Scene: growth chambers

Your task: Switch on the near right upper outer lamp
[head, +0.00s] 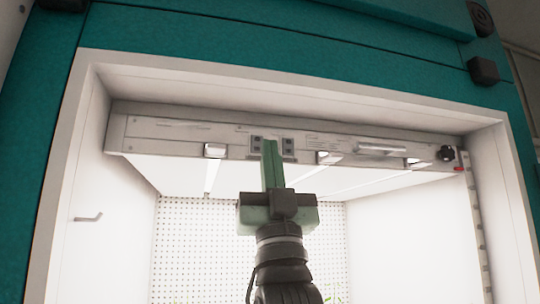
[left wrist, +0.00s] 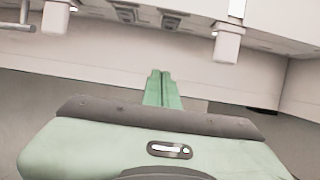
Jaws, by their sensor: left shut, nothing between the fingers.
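The lamp panel (head: 200,137) is a long grey-white bar across the top of the open chamber. Two small dark rocker switches sit near its middle, a left one (head: 256,144) and a right one (head: 289,147). They also show at the top of the left wrist view, one (left wrist: 125,12) beside the other (left wrist: 172,20). Bright light strips show under the panel. My left gripper (head: 269,146) is shut and empty, its green fingers pointing up between the two switches; contact cannot be told. It also shows in the left wrist view (left wrist: 161,75). My right gripper is not in view.
A bar handle (head: 381,150), a black knob (head: 447,153) and several square clips, one on the left (head: 215,151), sit along the panel. The white chamber frame (head: 65,190) surrounds the opening. A small hook (head: 88,218) is on the left wall.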

